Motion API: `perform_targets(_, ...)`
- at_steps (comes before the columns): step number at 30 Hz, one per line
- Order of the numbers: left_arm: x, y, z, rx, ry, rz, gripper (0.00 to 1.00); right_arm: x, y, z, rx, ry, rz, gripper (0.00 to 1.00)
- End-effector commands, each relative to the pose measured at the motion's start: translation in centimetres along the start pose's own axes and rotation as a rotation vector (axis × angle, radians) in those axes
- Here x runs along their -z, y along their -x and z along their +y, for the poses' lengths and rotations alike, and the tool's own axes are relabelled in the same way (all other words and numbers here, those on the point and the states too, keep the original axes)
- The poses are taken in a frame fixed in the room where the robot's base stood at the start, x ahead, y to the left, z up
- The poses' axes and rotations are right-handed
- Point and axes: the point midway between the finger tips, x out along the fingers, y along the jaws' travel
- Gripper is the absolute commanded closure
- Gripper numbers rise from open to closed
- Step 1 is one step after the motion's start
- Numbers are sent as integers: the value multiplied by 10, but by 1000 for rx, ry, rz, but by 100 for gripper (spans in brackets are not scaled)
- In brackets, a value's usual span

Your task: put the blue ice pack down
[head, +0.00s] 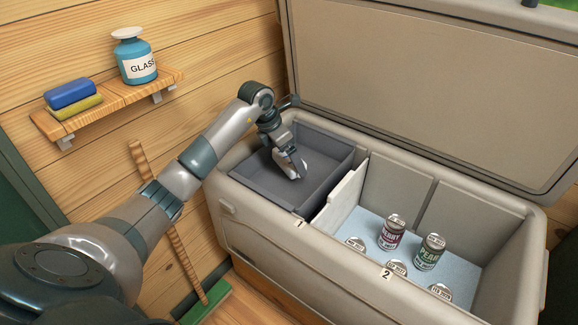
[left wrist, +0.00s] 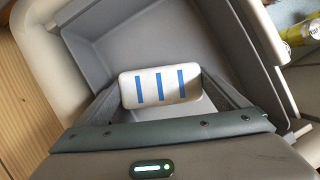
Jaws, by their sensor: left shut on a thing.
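The ice pack (left wrist: 158,87) is a pale, rounded block with blue stripes on its face. My left gripper (left wrist: 163,95) is shut on it, one finger at each end. In the head view my left gripper (head: 292,168) points down inside the grey tray (head: 256,180) at the left end of the open cooler (head: 255,215). The pack is mostly hidden by the gripper there. The tray looks otherwise empty. I cannot tell whether the pack touches the tray floor. My right gripper is not in view.
A pale divider (head: 342,197) separates the tray from the right compartment, where several cans stand on a light blue floor (head: 455,267). The raised lid (head: 430,90) stands behind. A wall shelf (head: 112,108) holds a bottle (head: 137,66) and sponges (head: 72,93).

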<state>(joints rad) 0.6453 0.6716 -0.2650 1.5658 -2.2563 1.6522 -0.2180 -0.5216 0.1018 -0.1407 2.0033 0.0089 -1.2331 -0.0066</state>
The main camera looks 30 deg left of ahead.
Motion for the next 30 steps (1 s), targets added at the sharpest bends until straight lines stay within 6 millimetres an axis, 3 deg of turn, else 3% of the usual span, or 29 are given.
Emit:
perform_targets(9, 0, -1, 0, 0, 0, -1, 36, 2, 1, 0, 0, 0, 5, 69)
perform_targets(20, 14, -34, 0, 1, 2, -1, 36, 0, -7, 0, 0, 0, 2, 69)
perform_targets(30, 15, -37, 0, -1, 0, -2, 36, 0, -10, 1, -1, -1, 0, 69)
